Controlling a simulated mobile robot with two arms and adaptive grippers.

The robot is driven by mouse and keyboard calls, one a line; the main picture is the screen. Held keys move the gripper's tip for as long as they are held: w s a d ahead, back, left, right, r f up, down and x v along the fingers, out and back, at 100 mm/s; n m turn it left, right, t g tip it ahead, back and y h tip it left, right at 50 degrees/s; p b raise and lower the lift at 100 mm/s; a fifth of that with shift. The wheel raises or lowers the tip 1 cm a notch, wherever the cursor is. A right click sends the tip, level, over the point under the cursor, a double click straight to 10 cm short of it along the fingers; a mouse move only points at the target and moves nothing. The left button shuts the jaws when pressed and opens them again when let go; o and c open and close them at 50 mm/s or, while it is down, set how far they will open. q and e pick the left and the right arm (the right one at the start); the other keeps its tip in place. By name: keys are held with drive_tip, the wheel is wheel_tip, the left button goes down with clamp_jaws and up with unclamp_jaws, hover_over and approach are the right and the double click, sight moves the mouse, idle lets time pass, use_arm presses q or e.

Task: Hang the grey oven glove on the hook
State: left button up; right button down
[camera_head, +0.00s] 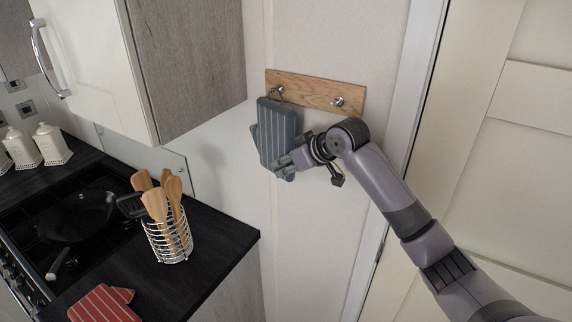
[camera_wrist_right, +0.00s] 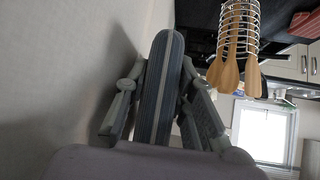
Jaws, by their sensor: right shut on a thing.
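The grey striped oven glove (camera_head: 277,130) is upright against the wall, just below the left hook (camera_head: 279,90) of a wooden hook board (camera_head: 312,91). A loop at its top shows at the left hook; I cannot tell for certain whether the loop is over it. My right gripper (camera_head: 287,163) is shut on the glove's lower right part. In the right wrist view the glove (camera_wrist_right: 161,85) stands edge-on between the two fingers (camera_wrist_right: 158,112). The right hook (camera_head: 338,101) is bare. My left gripper is not in view.
A red striped oven glove (camera_head: 104,304) lies on the dark counter (camera_head: 216,243). A wire holder (camera_head: 168,242) with wooden utensils stands near the counter's corner. A wall cabinet (camera_head: 190,65) is left of the board. A white door frame (camera_head: 412,100) is to the right.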

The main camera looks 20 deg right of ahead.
drive_tip(key=c, duration=1.3)
unclamp_jaws()
